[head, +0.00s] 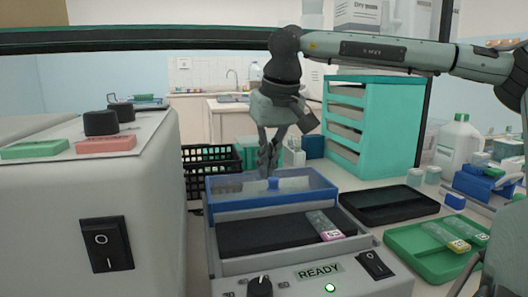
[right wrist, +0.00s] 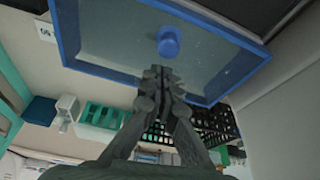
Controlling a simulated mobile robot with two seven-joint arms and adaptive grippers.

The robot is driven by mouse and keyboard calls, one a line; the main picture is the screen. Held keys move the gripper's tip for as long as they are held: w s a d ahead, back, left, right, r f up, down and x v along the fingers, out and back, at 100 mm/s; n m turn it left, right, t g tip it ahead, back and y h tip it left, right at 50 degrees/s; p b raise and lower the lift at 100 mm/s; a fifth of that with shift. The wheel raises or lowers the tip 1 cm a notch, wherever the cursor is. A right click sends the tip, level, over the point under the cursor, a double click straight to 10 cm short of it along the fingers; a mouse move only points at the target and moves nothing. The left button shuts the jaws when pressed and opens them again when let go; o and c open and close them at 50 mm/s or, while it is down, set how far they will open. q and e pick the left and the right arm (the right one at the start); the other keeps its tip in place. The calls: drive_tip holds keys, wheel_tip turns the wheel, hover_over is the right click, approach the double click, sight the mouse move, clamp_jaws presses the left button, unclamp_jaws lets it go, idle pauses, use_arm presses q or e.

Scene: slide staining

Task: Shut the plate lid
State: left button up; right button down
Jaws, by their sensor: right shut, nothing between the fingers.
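The plate lid (head: 232,206) is a clear panel with a blue frame and a blue knob (head: 273,184). It stands open at the back of the grey staining plate unit, leaving the dark plate (head: 250,236) uncovered. In the right wrist view the lid's blue frame (right wrist: 100,70) fills the upper part, with the round knob (right wrist: 169,44) near its middle. My right gripper (head: 268,168) points down with closed, empty fingers close to the knob. In the right wrist view its fingertips (right wrist: 158,73) appear just below the knob; I cannot tell whether they touch it. My left gripper is not in view.
A slide with a pink label (head: 325,226) lies on the right of the plate. A large grey unit (head: 80,210) stands close on the left. A black crate (head: 198,180) and teal drawers (head: 378,130) stand behind. A green tray (head: 410,242) with slides is at the right.

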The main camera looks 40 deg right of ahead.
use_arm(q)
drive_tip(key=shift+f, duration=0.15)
use_arm(e)
drive_tip(key=shift+s+a, duration=0.25)
drive_tip(key=shift+s, duration=0.4)
